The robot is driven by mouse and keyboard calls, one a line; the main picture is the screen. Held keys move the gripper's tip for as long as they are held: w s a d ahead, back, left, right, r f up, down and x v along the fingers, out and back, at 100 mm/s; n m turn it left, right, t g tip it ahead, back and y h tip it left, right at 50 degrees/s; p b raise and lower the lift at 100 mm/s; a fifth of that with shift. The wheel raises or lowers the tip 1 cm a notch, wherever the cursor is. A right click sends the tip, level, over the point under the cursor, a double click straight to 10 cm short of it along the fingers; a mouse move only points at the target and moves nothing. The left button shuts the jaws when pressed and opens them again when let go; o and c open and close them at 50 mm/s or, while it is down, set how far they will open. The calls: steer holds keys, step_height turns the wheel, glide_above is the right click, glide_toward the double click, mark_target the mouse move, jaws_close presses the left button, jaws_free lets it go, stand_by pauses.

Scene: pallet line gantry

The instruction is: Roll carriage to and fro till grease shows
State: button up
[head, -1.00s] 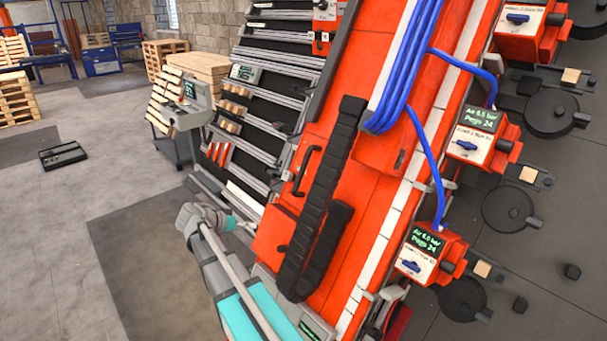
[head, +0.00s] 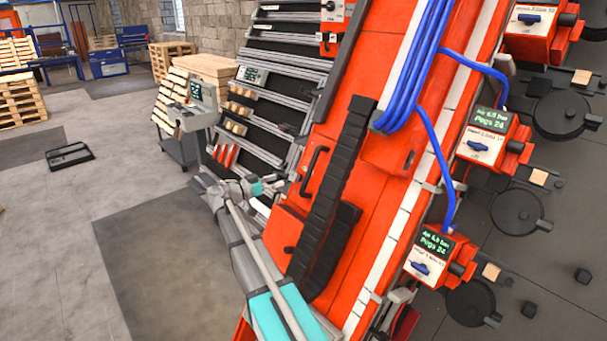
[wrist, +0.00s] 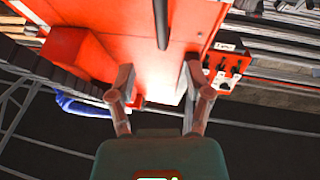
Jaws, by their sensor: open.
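The orange carriage (head: 345,215) sits on the tilted gantry beam in the head view, with a black bar handle (head: 311,172) on its left face. Its orange face (wrist: 110,35) fills the upper middle of the wrist view, where the dark handle bar (wrist: 162,22) comes down from the top edge. My gripper (head: 286,186) is just left of the handle in the head view. In the wrist view my gripper (wrist: 157,82) has its two fingers apart, with nothing between them; the handle is ahead of them. I cannot make out any grease.
A black cable chain (head: 338,185) runs along the carriage, and blue hoses (head: 412,70) lie over the beam. Orange pump boxes (head: 487,140) with displays stand to the right. A console (head: 197,105) and a rack of rails (head: 262,125) are behind my arm.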

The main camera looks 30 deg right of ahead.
mark_target(310, 171)
steer(key=d, duration=1.3)
steer(key=shift+s+d, duration=0.35)
